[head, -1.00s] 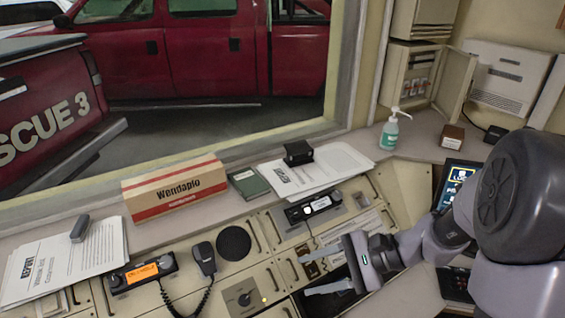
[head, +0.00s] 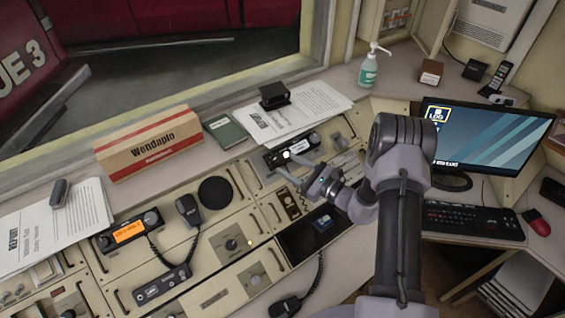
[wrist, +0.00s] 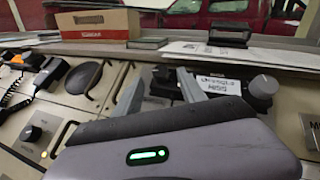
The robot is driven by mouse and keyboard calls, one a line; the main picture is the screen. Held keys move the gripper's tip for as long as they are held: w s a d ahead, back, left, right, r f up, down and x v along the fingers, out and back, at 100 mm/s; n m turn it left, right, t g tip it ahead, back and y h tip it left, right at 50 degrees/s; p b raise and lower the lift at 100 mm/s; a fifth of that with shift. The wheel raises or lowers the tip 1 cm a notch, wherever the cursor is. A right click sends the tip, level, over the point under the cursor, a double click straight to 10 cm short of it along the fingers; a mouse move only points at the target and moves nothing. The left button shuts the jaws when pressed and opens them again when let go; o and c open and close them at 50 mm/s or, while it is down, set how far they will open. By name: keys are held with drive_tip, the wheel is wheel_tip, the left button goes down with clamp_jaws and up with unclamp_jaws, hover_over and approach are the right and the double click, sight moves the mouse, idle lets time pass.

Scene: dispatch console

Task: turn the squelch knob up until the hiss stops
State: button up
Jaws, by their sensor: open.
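No squelch lettering is readable, so I cannot tell which knob is the squelch knob. A dark round knob (head: 231,244) sits on a beige panel beside a small yellow light; it also shows at the left of the wrist view (wrist: 31,132). A similar knob (head: 255,280) is on the panel below it. A black radio (head: 292,151) with a white label strip has a large grey knob (wrist: 264,86) at its right end in the wrist view. My gripper (head: 280,162) is open and empty, its fingers near this radio's front; contact cannot be told.
Left are a radio with an orange display (head: 128,232), a corded hand microphone (head: 187,207) and a round speaker (head: 216,190). A Wendaplo box (head: 150,146) and papers (head: 300,112) lie on the ledge. A monitor (head: 490,135) and keyboard (head: 470,221) stand right.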

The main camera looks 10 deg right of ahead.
sight(276, 159)
drive_tip(key=shift+x, duration=1.55)
clamp_jaws()
drive_tip(key=shift+s+m+t+h, duration=0.1)
drive_tip(key=shift+m+t+h, duration=0.2)
drive_tip(key=shift+m+h, duration=0.15)
drive_tip(key=m+t+h, duration=0.1)
drive_tip(key=m+h, duration=0.1)
drive_tip(key=m, duration=0.1)
drive_tip(key=a+m+t+h, duration=0.1)
drive_tip(key=m+h, duration=0.2)
drive_tip(key=shift+s+t+p, duration=0.2)
drive_tip(key=shift+t+p, duration=0.15)
drive_tip(key=shift+t, duration=0.05)
drive_tip(key=m+h, duration=0.1)
drive_tip(key=m+h+p, duration=0.1)
drive_tip(key=m, duration=0.1)
drive_tip(key=m+h+p, duration=0.1)
drive_tip(key=h, duration=0.1)
drive_tip(key=shift+a+r+t, duration=0.2)
drive_tip(key=shift+a+t, duration=0.1)
drive_tip(key=shift+a+m+h+p, duration=0.1)
drive_tip(key=shift+m+h+p, duration=0.5)
drive_tip(key=shift+m+h, duration=0.55)
drive_tip(key=shift+f+m, duration=0.1)
drive_tip(key=shift+m, duration=0.2)
